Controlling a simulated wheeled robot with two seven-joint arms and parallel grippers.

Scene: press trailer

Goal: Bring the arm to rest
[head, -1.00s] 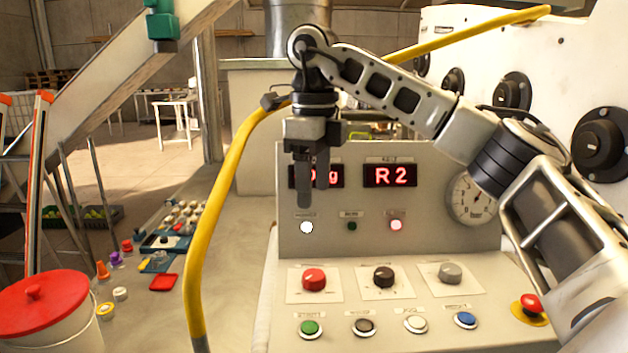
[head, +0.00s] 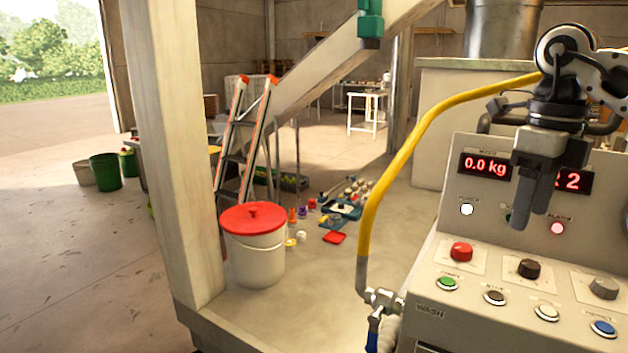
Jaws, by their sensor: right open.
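My right gripper (head: 537,218) hangs with its fingers pointing down in front of the upright face of the control panel (head: 470,215), at the right of the head view. It is open and holds nothing that I can see. It covers part of the right display (head: 573,181), which shows a red 2. The left display (head: 486,165) reads 0.0 kg. Below are a red knob (head: 461,251), a black knob (head: 529,268) and a grey knob (head: 603,287), with a row of push buttons in front. Most of my right arm is cut off by the right edge. My left gripper is not in view.
A yellow hose (head: 402,160) arches left of the panel down to a valve with a blue handle (head: 374,328). A white bucket with a red lid (head: 253,217), a ladder (head: 238,140) and a beige post (head: 177,150) stand left. Open floor (head: 70,270) lies beyond the post.

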